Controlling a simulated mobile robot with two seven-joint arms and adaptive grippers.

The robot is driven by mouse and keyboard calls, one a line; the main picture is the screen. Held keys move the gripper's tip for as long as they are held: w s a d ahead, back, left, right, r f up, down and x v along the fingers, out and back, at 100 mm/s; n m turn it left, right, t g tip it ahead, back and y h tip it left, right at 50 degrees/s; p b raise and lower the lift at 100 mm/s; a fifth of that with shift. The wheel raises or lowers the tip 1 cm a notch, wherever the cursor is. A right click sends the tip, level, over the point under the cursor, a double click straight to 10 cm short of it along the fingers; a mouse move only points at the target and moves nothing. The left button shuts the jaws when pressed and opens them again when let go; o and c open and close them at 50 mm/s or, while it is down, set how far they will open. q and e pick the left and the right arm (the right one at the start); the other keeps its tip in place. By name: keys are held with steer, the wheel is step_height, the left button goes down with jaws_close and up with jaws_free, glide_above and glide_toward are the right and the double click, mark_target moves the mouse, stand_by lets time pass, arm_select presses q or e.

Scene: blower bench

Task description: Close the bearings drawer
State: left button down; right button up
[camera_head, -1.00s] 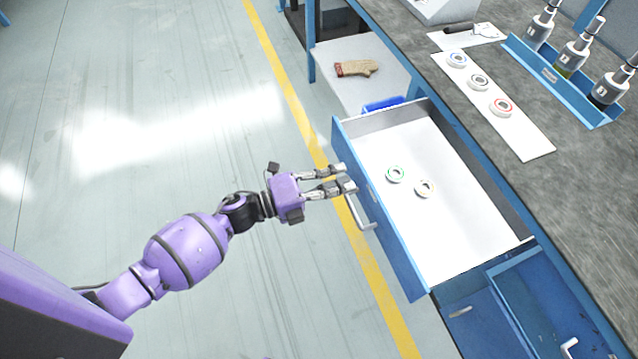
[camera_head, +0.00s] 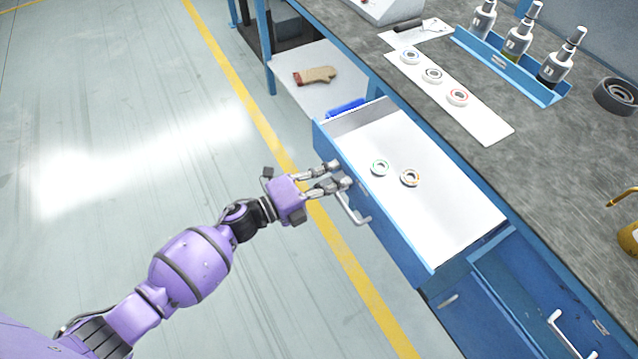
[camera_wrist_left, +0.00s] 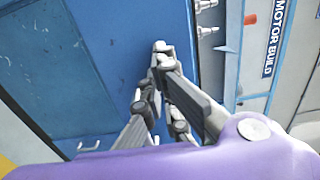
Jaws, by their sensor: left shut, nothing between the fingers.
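The open drawer (camera_head: 440,210) sticks out from the blue bench in the head view. The left wrist view shows the closed fingers (camera_wrist_left: 160,55) against blue panels. My right gripper is not in view.
A white strip (camera_head: 485,125) on the benchtop holds several ringed bearings. A blue rack (camera_head: 545,92) of bottles stands behind it. A blue front with a handle (camera_head: 562,335) juts out at lower right. The floor at left is clear.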

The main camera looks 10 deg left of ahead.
arm_select(q)
steer(key=b, duration=0.6)
glide_above(403, 156)
steer(key=v, duration=0.2)
steer(key=shift+d+f, duration=0.1)
steer(key=shift+d, duration=0.05)
steer(key=shift+x, duration=0.8)
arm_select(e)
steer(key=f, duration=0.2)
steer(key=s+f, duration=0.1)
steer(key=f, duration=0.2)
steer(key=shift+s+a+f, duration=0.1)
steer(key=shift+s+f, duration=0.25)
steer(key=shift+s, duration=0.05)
arm_select(q)
steer(key=shift+r, duration=0.2)
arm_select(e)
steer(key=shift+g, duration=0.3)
